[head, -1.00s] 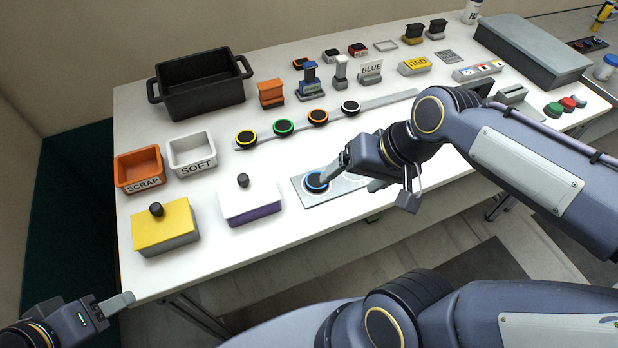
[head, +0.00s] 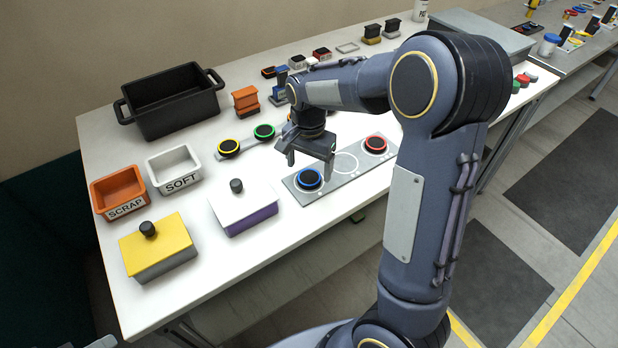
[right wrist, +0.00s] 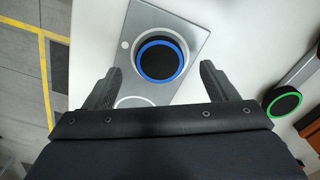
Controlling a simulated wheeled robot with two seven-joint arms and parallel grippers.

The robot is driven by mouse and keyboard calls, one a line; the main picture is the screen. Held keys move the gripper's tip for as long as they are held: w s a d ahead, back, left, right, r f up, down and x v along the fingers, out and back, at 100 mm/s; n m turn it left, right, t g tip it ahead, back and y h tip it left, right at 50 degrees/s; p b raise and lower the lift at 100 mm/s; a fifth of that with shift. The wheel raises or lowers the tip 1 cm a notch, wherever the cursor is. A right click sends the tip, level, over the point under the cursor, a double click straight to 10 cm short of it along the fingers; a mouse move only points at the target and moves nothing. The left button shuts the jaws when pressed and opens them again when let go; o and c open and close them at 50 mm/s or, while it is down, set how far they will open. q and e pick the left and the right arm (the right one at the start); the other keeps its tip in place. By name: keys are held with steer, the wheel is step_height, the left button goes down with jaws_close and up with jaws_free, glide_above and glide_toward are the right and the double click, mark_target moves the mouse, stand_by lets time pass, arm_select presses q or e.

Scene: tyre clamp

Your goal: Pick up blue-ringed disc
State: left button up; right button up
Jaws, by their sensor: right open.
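The blue-ringed disc (head: 308,179) is black with a blue ring and lies in the left marked circle of a grey plate (head: 337,186). It also shows in the right wrist view (right wrist: 159,60). My right gripper (head: 308,165) is open and empty above the plate, pointing down. In the right wrist view its two fingers (right wrist: 158,82) stand apart, with the disc ahead between their lines and not held. My left gripper is barely visible; only a pale tip (head: 103,342) shows at the bottom left edge, and its jaws cannot be made out.
A red-ringed disc (head: 375,144) sits at the plate's right end, past an empty circle. Yellow-ringed (head: 229,147) and green-ringed (head: 264,132) discs lie behind. A white-lidded box (head: 243,207), yellow-lidded box (head: 156,246), SCRAP bin (head: 119,192) and SOFT bin (head: 173,169) stand left.

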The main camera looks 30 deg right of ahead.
mark_target(308, 178)
steer(key=shift+f, duration=1.45)
steer(key=c, duration=1.1)
steer(key=shift+o, duration=0.2)
steer(key=shift+r, duration=0.1)
